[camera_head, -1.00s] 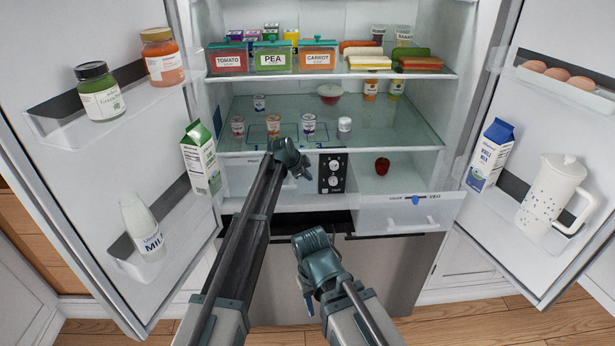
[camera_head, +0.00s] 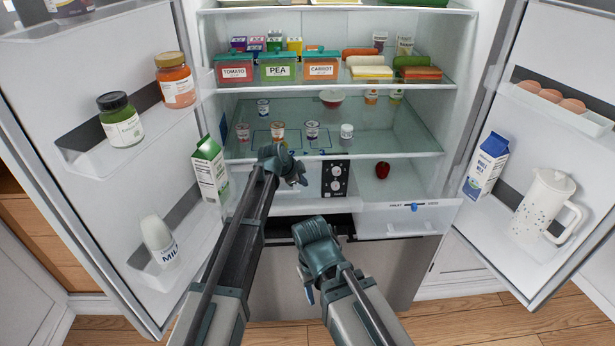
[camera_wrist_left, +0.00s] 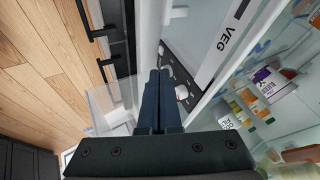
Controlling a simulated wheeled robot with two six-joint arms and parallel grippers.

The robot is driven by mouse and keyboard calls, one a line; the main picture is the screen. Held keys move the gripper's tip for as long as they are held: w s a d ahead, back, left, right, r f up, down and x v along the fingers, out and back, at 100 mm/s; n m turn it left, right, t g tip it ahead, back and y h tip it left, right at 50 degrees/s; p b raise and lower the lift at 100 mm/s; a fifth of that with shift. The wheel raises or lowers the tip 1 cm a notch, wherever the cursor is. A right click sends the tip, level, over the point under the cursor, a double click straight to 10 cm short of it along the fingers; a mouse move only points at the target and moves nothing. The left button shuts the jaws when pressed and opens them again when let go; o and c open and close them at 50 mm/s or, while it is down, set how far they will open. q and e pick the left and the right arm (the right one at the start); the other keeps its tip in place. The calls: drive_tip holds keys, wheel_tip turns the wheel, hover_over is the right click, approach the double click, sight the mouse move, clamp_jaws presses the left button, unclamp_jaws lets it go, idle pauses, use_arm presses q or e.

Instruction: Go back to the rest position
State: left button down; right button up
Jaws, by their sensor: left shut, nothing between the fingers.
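My left gripper (camera_head: 297,178) is in front of the open fridge, at the height of the dial panel (camera_head: 335,179) and left of it. In the left wrist view its two fingers (camera_wrist_left: 158,90) lie side by side, shut with nothing between them. My right arm's end (camera_head: 310,275) is lower, in front of the fridge's lower front. Its fingers are partly hidden, so I cannot tell whether they are open or shut.
Both fridge doors stand open, the left (camera_head: 110,215) and the right (camera_head: 545,175), with loaded door racks on either side. Small cups (camera_head: 278,131) stand on the glass shelf. A red fruit (camera_head: 382,170) lies below it. A drawer (camera_head: 410,219) is at lower right.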

use_arm(q)
drive_tip(key=shift+s+a+r, duration=0.2)
drive_tip(key=shift+s+r, duration=0.1)
drive_tip(key=shift+r, duration=0.15)
drive_tip(key=s+a+f+n+g+y, duration=0.1)
drive_tip(key=s+a+n+g+y, duration=0.1)
drive_tip(key=s, duration=1)
drive_tip(key=s+a+f+n+g+y, duration=0.1)
drive_tip(key=s+a+n, duration=0.3)
drive_tip(key=s, duration=0.9)
drive_tip(key=s+a+f+n+g+y, duration=0.2)
drive_tip(key=s+n, duration=0.4)
drive_tip(key=s, duration=0.6)
drive_tip(key=shift+s+a+n+g+y, duration=0.25)
drive_tip(key=shift+a+n+g+y, duration=0.15)
drive_tip(key=shift+a+g+y, duration=0.15)
